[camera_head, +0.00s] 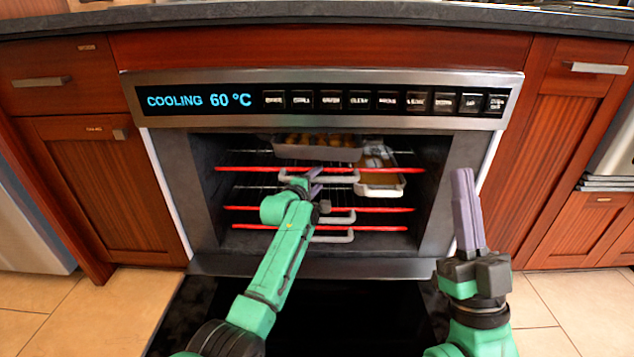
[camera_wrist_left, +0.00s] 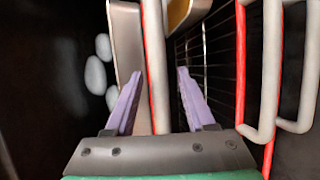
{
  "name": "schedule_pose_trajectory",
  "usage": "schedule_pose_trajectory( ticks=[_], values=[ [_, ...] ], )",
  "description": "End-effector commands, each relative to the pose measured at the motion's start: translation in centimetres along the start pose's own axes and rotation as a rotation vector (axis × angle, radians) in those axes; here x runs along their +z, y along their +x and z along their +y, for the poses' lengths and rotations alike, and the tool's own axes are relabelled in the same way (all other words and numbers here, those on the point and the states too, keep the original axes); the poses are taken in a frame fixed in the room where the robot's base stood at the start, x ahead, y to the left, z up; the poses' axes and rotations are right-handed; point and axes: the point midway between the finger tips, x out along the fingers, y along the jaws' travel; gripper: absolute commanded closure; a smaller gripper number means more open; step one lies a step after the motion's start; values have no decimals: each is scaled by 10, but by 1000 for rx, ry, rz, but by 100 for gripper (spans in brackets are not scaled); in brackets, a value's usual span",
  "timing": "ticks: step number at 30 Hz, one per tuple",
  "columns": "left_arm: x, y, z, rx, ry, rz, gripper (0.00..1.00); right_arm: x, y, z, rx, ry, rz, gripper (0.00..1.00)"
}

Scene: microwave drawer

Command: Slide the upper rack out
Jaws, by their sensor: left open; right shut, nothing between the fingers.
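The upper rack (camera_head: 235,169), a wire rack with a red front bar, sits inside the open oven in the head view. Its pale handle (camera_head: 345,178) is partly hidden by my left gripper (camera_head: 314,182). In the left wrist view, my left gripper (camera_wrist_left: 158,95) is open, with the rack's pale handle (camera_wrist_left: 156,65) running between its two purple fingers. A gap shows between the handle and the right-hand finger; whether the left-hand finger touches is unclear. My right gripper (camera_head: 463,175) is shut and empty, raised in front of the oven's right side.
A metal tray of food (camera_head: 318,152) and a white-edged dish (camera_head: 380,188) are in the upper part of the oven. Lower racks with red bars (camera_head: 380,210) and similar handles (camera_head: 335,239) lie below. The dark oven door (camera_head: 340,310) is lowered in front.

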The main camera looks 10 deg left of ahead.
Motion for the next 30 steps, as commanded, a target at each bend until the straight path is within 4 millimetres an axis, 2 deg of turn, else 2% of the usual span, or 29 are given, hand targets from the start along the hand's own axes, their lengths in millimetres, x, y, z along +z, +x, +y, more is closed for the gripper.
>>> schedule_pose_trajectory(
  ticks=[8, 11, 12, 13, 30],
  values=[
    [0, 1, 0, 0, 0, 0, 45, -4, 2, 0, -2, -3, 12, 100],
    [0, 1, 0, 0, 0, 0, 80, -4, 2, 0, -2, -3, 12, 100],
    [0, 1, 0, 0, 0, 0, 95, -3, 2, 0, -2, -3, 11, 100],
    [0, 1, 0, 0, 0, 0, 100, -3, 2, 0, -2, -3, 11, 100],
    [0, 0, 0, -1, 0, 0, 100, -3, 1, 0, -1, -3, 10, 100]
  ],
)
